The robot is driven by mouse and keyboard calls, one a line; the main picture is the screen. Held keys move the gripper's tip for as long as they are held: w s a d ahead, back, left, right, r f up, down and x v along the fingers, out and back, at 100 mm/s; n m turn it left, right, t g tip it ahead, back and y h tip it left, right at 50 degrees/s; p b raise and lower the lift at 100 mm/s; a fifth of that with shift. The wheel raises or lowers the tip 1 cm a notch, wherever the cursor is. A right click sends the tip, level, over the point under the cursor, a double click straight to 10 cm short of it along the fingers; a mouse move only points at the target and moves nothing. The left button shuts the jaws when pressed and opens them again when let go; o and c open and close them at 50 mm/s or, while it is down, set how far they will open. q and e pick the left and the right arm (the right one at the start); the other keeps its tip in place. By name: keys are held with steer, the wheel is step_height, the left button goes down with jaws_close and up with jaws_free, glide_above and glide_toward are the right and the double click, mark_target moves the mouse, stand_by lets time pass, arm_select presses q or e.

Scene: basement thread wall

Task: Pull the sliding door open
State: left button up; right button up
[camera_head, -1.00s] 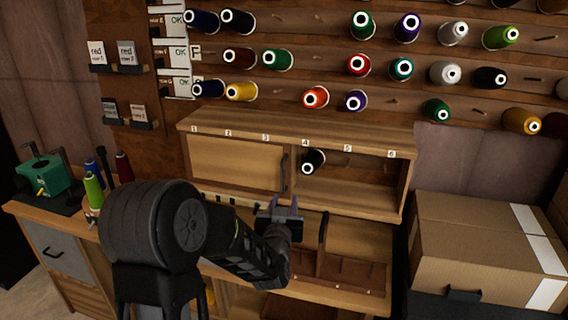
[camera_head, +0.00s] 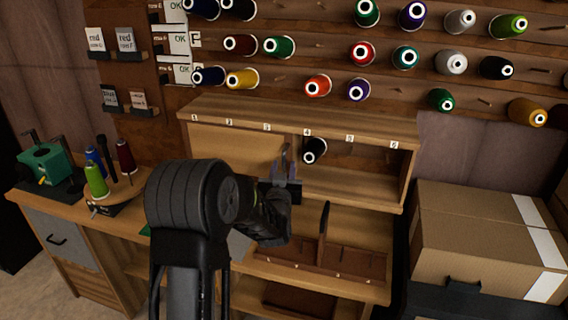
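The sliding door (camera_head: 236,150) is a plain wooden panel closing the left part of the wall cabinet, under labels 1 to 3. Its dark upright handle (camera_head: 285,155) is at its right edge. My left gripper (camera_head: 285,172) is at the lower part of this handle, fingers pointing toward the cabinet. The fingers look apart, with the handle close to or between them; contact is not clear. My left forearm hides the door's lower part. My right gripper is out of view.
The cabinet's right part is open and holds a black spool (camera_head: 314,150). Thread spools on pegs line the wall above. A cardboard box (camera_head: 480,245) stands at right. A green device (camera_head: 45,163) and upright spools (camera_head: 96,180) stand on the bench at left.

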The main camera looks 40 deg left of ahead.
arm_select(q)
steer(key=shift+x, duration=0.75)
jaws_close()
stand_by(0.9)
